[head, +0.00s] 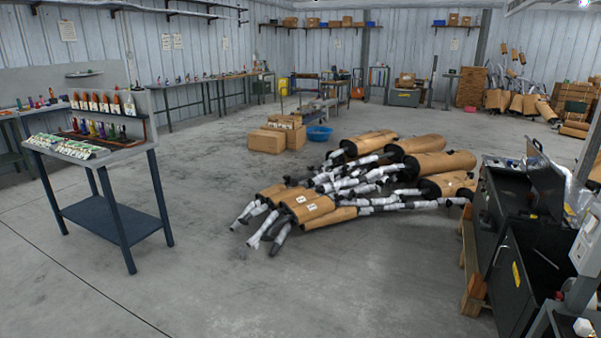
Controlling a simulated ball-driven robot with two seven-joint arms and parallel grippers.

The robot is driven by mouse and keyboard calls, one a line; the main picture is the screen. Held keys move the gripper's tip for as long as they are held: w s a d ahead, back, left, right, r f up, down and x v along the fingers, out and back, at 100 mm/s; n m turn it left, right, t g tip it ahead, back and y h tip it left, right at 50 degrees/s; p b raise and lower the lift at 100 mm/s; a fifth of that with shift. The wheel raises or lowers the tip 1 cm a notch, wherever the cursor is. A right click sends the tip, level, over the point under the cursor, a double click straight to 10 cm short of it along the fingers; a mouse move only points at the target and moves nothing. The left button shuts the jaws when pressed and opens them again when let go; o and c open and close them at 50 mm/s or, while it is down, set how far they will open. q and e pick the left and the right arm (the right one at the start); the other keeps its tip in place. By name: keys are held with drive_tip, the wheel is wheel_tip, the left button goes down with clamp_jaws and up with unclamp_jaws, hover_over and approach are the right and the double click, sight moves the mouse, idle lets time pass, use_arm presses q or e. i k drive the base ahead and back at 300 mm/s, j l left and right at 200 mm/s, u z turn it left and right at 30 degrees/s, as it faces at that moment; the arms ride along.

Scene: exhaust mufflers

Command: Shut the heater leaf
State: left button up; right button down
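A dark metal unit (483,232) stands at the right edge of the head view. It is probably the heater, though no label can be read. A grey leaf (546,182) stands raised and tilted at its top, apart from the black front. A black panel (508,285) with a yellow label is on the nearer part, and I cannot tell whether it is a door. Neither of my grippers is in view.
Wrapped mufflers (312,205) lie in a large pile left of the unit. A wooden pallet (472,290) stands against the unit's left side. A blue-legged bench (105,215) with bottles is at left. The front middle floor is clear.

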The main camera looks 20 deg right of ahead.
sight(550, 182)
drive_tip(key=i+l+z, duration=0.2)
drive_tip(key=i+z, duration=0.2)
drive_tip(key=i+l+z, duration=0.1)
drive_tip(key=i+z, duration=0.65)
drive_tip(key=i+j+z, duration=0.2)
drive_tip(key=i+z, duration=0.2)
drive_tip(key=i+j+z, duration=0.1)
drive_tip(key=i+z, duration=0.2)
drive_tip(key=i, duration=0.15)
drive_tip(key=i+j+z, duration=0.15)
drive_tip(key=i+z, duration=0.15)
drive_tip(key=i, duration=0.15)
drive_tip(key=i+j+z, duration=0.3)
drive_tip(key=i, duration=0.1)
